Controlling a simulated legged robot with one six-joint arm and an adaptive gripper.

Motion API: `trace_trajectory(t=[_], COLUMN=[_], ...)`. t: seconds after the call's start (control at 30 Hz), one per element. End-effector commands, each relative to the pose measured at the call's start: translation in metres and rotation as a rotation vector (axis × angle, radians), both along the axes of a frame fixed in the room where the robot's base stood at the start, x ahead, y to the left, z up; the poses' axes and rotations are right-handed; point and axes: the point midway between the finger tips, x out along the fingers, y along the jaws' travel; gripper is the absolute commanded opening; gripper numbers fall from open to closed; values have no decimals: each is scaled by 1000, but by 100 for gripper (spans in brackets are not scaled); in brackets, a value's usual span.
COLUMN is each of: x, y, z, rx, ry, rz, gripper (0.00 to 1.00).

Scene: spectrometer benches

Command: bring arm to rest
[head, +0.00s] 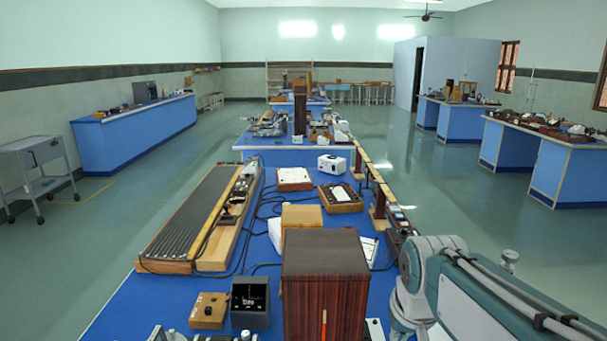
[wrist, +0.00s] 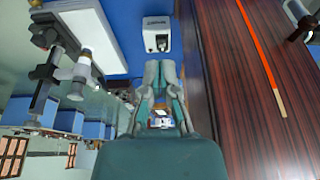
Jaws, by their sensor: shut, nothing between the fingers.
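My gripper (wrist: 160,66) shows in the wrist view with its two grey-green fingers together and nothing between them. It is beside the dark striped wooden box (wrist: 225,90), which fills the right of that view and carries an orange strip (wrist: 258,45). I cannot tell whether the gripper touches the box. In the head view my arm (head: 432,285) is at the lower right, to the right of the same box (head: 325,275). The gripper itself does not show in the head view.
A crowded blue bench (head: 110,310) holds a long ribbed board (head: 195,215), a grey meter (head: 249,303) and a white device (head: 332,164). In the wrist view a small white instrument (wrist: 157,33) lies beyond the fingertips and a black stand (wrist: 45,80) at left. Open floor (head: 440,185) lies right.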

Motion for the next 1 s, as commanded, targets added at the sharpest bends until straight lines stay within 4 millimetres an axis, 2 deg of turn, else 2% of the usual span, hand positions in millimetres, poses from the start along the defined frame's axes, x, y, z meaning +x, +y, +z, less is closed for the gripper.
trace_trajectory(t=[0.03, 0.3, 0.6, 0.77, 1.0], x=[-11, -63, -111, -121, -122], y=[0, 0, 0, 0, 0], z=[2, 2, -11, -16, -16], rx=[0, 0, 0, 0, 0], ry=[-17, -90, -162, -178, -178], rz=[0, 0, 0, 0, 0], gripper=[0, 0, 0, 0, 0])
